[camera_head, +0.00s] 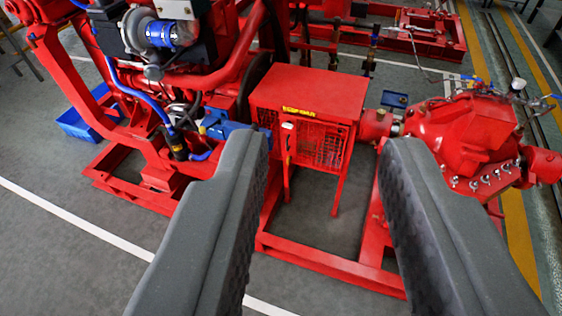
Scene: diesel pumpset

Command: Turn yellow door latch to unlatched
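A red box-shaped guard (335,92) with mesh sides stands on the red base frame in the middle of the view. A small latch (287,143), yellow-orange with a pale top end, is on the guard's near side close to its left corner. It looks roughly upright, but it is too small to tell its exact setting. My gripper (325,148) is open and empty, with one grey finger at each side of the picture. Its fingertips frame the guard in the picture, and the latch shows between them, nearer the left finger. The gripper appears well short of the guard.
A red engine with blue hoses (165,65) stands at the left, with a blue bin (85,125) beside it. A red pump (470,135) stands at the right. Grey floor lies open at the lower left.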

